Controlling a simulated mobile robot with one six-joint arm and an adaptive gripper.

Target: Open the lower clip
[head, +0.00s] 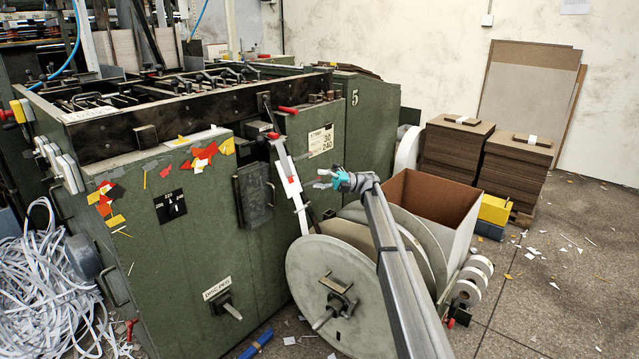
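A narrow white strip (297,196) runs down at a slant from the green machine's front edge toward a large reel. A small red and white piece (291,179) sits partway down it and looks like the lower clip; it is too small to tell whether it is open. Another red piece (273,135) is at the strip's top. My gripper (320,179), grey with a teal part behind it, points left, a little to the right of the strip. Its two fingers look apart with nothing between them. It appears clear of the strip, though depth is hard to judge.
A large grey reel (335,290) stands below my gripper, with an open brown-lined box (432,205) to the right. The green machine (200,240) fills the left. A red-tipped lever (288,110) projects above the strip. Stacks of board (455,150) stand at the back right.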

